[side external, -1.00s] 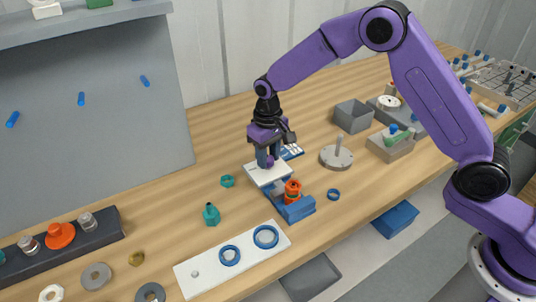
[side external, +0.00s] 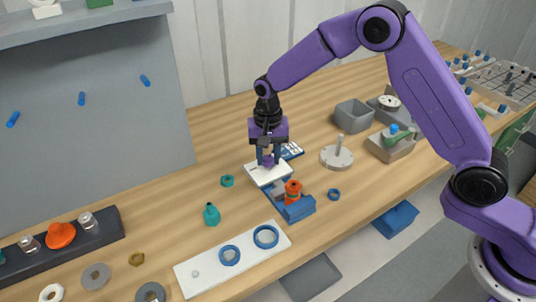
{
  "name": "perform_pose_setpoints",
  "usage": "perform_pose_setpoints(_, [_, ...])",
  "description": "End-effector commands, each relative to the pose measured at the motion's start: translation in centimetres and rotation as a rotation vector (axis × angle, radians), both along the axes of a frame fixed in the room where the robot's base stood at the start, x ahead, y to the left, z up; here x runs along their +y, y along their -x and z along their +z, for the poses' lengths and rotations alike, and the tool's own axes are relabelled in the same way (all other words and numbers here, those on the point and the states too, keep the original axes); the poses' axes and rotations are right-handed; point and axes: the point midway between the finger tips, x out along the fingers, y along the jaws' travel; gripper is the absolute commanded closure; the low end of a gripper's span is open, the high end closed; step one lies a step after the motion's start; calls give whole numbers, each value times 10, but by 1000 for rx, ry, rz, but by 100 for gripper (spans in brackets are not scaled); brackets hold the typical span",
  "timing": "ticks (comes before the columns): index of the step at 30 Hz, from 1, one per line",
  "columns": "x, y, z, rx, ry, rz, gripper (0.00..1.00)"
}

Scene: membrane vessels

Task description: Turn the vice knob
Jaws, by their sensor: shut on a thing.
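The vice has a blue base (side external: 298,210) near the middle of the bench. A white block (side external: 268,177) sits at its back end and an orange part (side external: 293,190) stands upright at its front end. A small purple knob (side external: 267,161) shows above the white block. My gripper (side external: 268,158) points straight down over the block, with its fingers on either side of the knob and shut on it. The fingers partly hide the knob.
A white plate with blue rings (side external: 188,274) lies in front left. A teal bottle-shaped part (side external: 211,214), a teal nut (side external: 227,181) and a blue ring (side external: 333,194) lie near the vice. A grey disc with a post (side external: 337,156) stands to its right.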

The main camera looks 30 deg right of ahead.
Motion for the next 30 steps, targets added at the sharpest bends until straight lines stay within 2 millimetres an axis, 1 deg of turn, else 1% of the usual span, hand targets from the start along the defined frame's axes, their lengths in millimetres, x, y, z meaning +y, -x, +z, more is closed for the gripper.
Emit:
perform_pose_setpoints(14, [0,-1,1,-2,-2,-17,95])
perform_pose_setpoints(15, [0,-1,1,-2,-2,-17,58])
perform_pose_setpoints(17, [0,-1,1,-2,-1,-17,39])
perform_pose_setpoints(26, [0,0,1,-1,0,-15,39])
perform_pose_setpoints(30, [0,-1,10,-3,-2,-14,39])
